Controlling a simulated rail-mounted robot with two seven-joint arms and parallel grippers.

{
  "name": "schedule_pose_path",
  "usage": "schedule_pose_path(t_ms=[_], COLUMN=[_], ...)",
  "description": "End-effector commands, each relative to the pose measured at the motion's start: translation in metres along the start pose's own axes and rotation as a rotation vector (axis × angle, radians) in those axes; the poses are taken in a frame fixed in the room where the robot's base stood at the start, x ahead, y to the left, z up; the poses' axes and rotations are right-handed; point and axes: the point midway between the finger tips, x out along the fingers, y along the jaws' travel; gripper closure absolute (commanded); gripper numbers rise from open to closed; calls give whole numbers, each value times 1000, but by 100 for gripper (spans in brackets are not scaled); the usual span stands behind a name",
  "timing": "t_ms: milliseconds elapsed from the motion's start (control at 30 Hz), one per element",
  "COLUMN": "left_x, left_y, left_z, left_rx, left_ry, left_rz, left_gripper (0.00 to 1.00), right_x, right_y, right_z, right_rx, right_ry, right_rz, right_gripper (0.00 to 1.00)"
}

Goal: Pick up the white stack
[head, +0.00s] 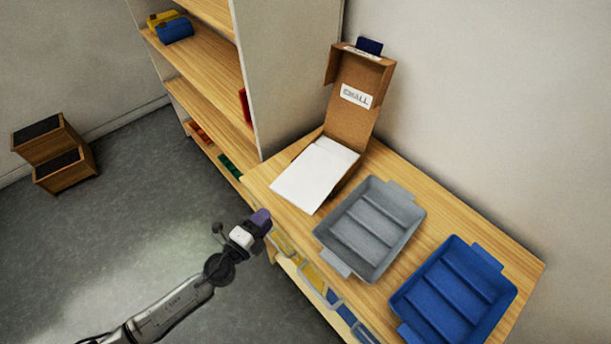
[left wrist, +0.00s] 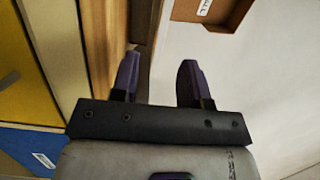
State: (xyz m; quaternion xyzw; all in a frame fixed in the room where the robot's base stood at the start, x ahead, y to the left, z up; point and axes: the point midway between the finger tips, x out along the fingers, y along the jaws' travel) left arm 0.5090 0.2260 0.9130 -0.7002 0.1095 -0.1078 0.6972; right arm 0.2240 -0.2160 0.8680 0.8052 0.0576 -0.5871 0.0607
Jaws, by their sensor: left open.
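The white stack (head: 315,174) lies flat in the open cardboard box (head: 354,103) at the left end of the wooden table, with its near edge toward the table's front. The box's lid stands up behind it with a label. My left gripper (head: 262,219) is in front of the table's front edge, left of and below the stack in the head view, apart from it. In the left wrist view its two dark fingers (left wrist: 158,80) are spread with nothing between them. A large pale surface fills the right there; I cannot tell surely that it is the stack. My right gripper is not in view.
A grey tray (head: 335,265) and a blue tray (head: 408,318) stand right of the box on the table. Open-fronted drawers (head: 312,278) line the table front below my gripper. A shelf unit (head: 290,70) stands at the table's left end. The floor at left is mostly clear.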

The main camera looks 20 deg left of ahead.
Motion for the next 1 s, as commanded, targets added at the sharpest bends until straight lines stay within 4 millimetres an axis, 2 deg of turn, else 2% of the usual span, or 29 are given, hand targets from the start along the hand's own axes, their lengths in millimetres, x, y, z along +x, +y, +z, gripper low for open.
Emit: schedule_pose_path(t_ms=[100, 300, 567, 833, 1000], left_x=[23, 50, 63, 97, 110], left_y=[-2, -2, -2, -4, -3], left_z=[0, -1, -1, -1, -1], left_rx=[1, 3, 4, 4, 4], left_ry=[1, 2, 4, 3, 4], left_rz=[-3, -2, -2, -3, -1], left_gripper=[58, 58, 58, 58, 58], right_x=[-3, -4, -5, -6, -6], right_y=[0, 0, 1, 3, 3], right_z=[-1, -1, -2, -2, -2], right_rx=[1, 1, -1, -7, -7], right_ry=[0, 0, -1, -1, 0], right_rz=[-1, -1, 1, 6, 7], right_gripper=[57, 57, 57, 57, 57])
